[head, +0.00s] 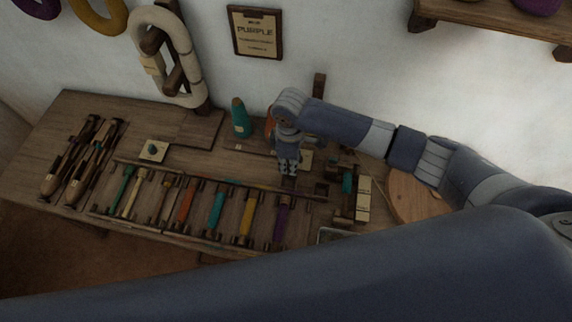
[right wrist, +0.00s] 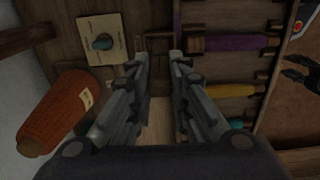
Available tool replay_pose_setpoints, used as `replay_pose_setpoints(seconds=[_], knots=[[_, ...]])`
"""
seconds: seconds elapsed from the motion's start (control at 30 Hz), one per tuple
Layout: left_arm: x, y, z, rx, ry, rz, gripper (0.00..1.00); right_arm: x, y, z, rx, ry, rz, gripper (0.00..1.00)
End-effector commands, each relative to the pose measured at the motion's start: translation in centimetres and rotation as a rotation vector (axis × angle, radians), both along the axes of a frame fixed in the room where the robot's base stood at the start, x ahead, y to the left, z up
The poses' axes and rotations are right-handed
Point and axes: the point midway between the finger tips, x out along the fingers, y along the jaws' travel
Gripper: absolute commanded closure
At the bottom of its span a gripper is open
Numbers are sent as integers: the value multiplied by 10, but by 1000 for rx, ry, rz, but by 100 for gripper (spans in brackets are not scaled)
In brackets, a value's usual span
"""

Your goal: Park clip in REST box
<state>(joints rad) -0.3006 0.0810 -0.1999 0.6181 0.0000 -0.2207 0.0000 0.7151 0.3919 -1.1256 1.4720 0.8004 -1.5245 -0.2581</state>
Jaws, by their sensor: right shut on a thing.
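My right gripper (head: 288,172) is over the bench, pointing down, between the teal cone and the row of bobbins. Its fingers are closed to a narrow gap on a small brown wooden piece, which I take as the clip (head: 289,183); the fingers mostly hide it. The right gripper (right wrist: 158,58) also shows in the right wrist view. A small dark square box (head: 321,189) is just right of it; I cannot read any REST label. Dark fingers at the right edge of the right wrist view look like my left gripper (right wrist: 296,72), spread and empty.
A rack of coloured bobbins (head: 217,208) lies in front. A teal cone (head: 240,120) and an orange cone (right wrist: 62,110) stand behind. A card with a teal piece (right wrist: 102,41) lies close by. Shuttles (head: 82,160) lie at left, a round board (head: 408,197) at right.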

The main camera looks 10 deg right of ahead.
Motion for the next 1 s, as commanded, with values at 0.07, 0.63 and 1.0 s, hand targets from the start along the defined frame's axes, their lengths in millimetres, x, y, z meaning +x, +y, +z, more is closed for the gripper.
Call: replay_pose_setpoints(seconds=[0.07,0.63,1.0], knots=[[4,-1,-8,-1,-6,0,60,0,0,-8,0,-1,0,95],[4,-2,-56,-2,-7,0,60,0,0,-54,-1,0,0,95],[1,-2,-63,-3,-3,0,60,0,0,-80,-1,-1,0,95]])
